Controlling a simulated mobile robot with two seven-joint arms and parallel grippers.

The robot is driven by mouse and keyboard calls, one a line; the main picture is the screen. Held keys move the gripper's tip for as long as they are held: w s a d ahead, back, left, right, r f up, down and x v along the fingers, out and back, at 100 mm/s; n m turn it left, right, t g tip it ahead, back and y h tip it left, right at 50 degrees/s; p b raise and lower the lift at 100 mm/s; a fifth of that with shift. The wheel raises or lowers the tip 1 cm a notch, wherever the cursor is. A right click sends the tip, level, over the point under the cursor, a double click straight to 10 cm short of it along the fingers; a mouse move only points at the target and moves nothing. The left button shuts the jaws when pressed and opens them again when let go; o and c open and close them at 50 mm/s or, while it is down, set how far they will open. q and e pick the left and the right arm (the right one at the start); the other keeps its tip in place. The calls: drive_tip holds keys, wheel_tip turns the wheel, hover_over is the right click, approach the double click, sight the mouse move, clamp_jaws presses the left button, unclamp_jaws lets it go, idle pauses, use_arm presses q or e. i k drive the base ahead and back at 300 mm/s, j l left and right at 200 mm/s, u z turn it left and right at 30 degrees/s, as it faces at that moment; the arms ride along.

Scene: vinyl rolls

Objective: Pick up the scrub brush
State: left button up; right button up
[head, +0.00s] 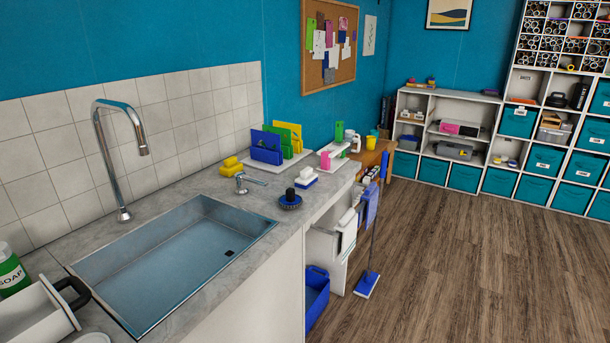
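A round brush (290,203) with a black knob and blue base stands on the grey counter (222,208), right of the sink near the counter's front edge. It looks like a scrub brush. Just behind it, a small white block-shaped item (303,177) with a blue underside also rests on the counter; it may be a brush too, but I cannot tell. Neither of my grippers is in view, and nothing touches these items.
The steel sink (170,262) and tall faucet (121,160) are at left. Yellow sponges (232,165) and colored holders sit further back. A blue bin (316,292) stands below; wood floor (450,275) is clear at right.

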sight(308, 178)
drive_tip(key=i+l+u, duration=0.15)
drive_tip(key=i+l, duration=0.25)
drive_tip(key=i+l+u, duration=0.15)
drive_tip(key=i+l, duration=0.2)
drive_tip(key=i+l+u, duration=0.15)
drive_tip(key=i+l, duration=0.15)
drive_tip(key=l, duration=0.3)
